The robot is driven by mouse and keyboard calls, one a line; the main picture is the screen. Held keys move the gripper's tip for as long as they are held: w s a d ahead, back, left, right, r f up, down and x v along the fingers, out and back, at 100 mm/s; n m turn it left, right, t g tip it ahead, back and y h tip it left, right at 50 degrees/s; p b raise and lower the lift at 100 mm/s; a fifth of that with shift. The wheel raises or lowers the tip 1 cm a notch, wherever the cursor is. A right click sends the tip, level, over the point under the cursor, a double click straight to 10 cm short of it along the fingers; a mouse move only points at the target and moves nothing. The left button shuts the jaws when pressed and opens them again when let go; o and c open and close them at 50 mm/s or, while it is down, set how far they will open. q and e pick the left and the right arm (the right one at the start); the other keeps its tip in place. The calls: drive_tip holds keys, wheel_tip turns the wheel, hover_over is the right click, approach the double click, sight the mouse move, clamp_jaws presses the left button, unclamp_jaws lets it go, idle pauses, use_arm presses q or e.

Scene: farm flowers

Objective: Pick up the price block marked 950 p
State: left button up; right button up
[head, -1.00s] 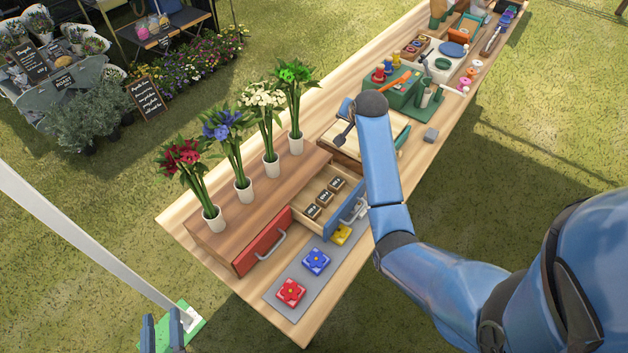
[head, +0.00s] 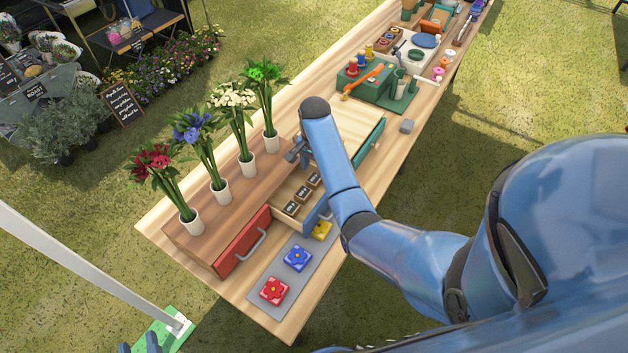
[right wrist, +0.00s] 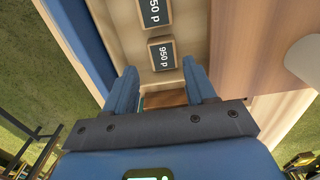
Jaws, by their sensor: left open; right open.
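The price block marked 950 p (right wrist: 162,54) is dark-faced with a light edge. It lies in the open drawer, ahead of and between the fingertips of my right gripper (right wrist: 160,75), which is open and empty. In the head view my right gripper (head: 297,152) is over the far end of the drawer, partly hidden by my arm. Several dark price blocks (head: 303,194) lie in a row in that drawer (head: 287,208); their marks are too small to read there. Another block (right wrist: 155,12) shows cut off at the top of the right wrist view. My left gripper (head: 138,347) is open at the bottom left edge.
White vases of flowers (head: 219,190) stand on the wooden drawer unit beside the open drawer. A grey mat (head: 275,273) holds red, blue and yellow flower blocks.

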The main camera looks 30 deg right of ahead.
sight(312, 179)
drive_tip(key=shift+a+f, duration=0.2)
drive_tip(key=shift+f, duration=0.55)
drive_tip(key=shift+w+f+p, duration=0.15)
drive_tip(key=shift+f+p, duration=0.25)
drive_tip(key=shift+f, duration=0.7)
drive_tip(key=shift+w+f+p, duration=0.1)
drive_tip(key=shift+f+p, duration=0.25)
drive_tip(key=shift+f, duration=0.75)
drive_tip(key=shift+c, duration=0.3)
drive_tip(key=c, duration=0.7)
drive_tip(key=shift+o, duration=0.2)
drive_tip(key=shift+w+r, duration=0.1)
drive_tip(key=shift+r, duration=0.05)
